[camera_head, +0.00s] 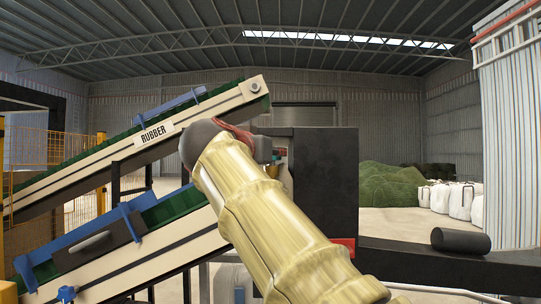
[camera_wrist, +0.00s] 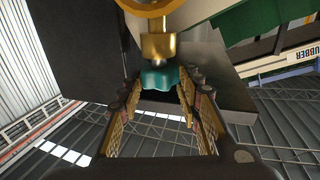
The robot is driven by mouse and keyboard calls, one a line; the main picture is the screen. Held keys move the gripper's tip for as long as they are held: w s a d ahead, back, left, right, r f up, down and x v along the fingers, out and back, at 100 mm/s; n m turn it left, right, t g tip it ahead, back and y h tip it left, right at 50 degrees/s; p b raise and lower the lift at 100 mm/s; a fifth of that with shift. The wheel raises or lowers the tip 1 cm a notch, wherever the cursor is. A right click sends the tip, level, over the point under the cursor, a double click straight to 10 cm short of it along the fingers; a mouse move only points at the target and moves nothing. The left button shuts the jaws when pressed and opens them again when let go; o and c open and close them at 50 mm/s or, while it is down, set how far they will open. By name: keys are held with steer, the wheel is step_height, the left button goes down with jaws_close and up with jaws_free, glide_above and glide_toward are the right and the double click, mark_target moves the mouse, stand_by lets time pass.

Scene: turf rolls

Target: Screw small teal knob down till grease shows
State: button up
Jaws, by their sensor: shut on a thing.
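The small teal knob (camera_wrist: 166,78) shows in the wrist view, between the tips of my gripper (camera_wrist: 162,88). My gripper is shut on it, with one finger at each side. The knob sits at the end of a brass fitting (camera_wrist: 158,46), with a round yellow part (camera_wrist: 150,6) beyond it at the top edge. No grease can be made out on the fitting. In the head view my own arm covers most of the gripper and the knob, so their contact is hidden there.
A dark upright box (camera_head: 332,180) stands just right of my arm. Conveyors, one marked RUBBER (camera_head: 154,134), slope up at the left. A black roll (camera_head: 460,240) lies on a dark beam (camera_head: 430,258) at the right. White bags (camera_head: 460,200) and green heaps (camera_head: 388,185) stand far back.

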steer(key=shift+w+a+m+g+h+p, duration=0.1)
steer(key=shift+a+m+g+h+p, duration=0.1)
steer(key=shift+m+g+h+p, duration=0.55)
steer(key=shift+h, duration=0.65)
steer(key=o, duration=0.9)
steer(key=shift+c, duration=0.2)
steer(key=shift+m, duration=0.25)
steer(key=v, duration=1.2)
steer(key=shift+f, duration=0.15)
steer(key=shift+d, duration=0.1)
